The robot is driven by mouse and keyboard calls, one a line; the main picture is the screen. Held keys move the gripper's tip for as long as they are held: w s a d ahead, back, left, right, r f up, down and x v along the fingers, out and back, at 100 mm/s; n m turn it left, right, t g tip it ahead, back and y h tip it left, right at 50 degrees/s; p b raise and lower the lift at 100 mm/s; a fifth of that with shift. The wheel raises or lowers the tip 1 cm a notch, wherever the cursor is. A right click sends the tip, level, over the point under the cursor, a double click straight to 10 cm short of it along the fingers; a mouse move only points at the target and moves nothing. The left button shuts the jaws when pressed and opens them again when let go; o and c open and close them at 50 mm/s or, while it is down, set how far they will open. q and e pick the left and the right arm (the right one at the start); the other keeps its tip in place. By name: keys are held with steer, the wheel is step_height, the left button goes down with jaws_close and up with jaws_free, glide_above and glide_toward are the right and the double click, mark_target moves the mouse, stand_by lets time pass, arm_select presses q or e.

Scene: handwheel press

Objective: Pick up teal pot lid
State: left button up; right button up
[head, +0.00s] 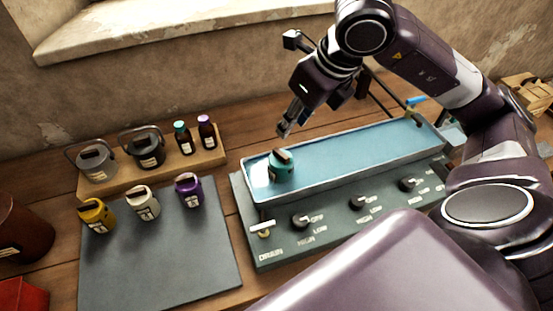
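The teal pot (281,171) stands upright at the left end of a long blue-filled tray. Its lid (282,155) sits on top, with a dark brown handle bar across it. My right gripper (284,129) reaches down from above. Its fingertips are just above the lid, a small gap apart from it, and hold nothing that I can see. Its finger spread is hard to make out from this angle. My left gripper is not in view.
The blue tray (322,191) sits on a panel with several knobs (303,221). Yellow (97,215), white (142,202) and purple (188,190) pots stand on a grey mat (160,262). Behind is a wooden board (213,158) with grey and black pots and two bottles.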

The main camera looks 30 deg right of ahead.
steer(key=b, duration=0.4)
glide_toward(281, 153)
steer(key=x, duration=0.3)
steer(key=shift+f+p, duration=0.1)
steer(key=shift+p, duration=0.25)
steer(key=p+x, duration=0.1)
steer(key=x, duration=0.3)
steer(key=shift+w+f+p, duration=0.1)
steer(key=shift+f+p, duration=0.15)
steer(key=shift+p, duration=0.15)
steer(key=shift+w+f, duration=0.2)
steer(key=shift+f, duration=0.2)
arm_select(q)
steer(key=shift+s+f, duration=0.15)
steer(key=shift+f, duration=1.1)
arm_select(e)
jaws_close()
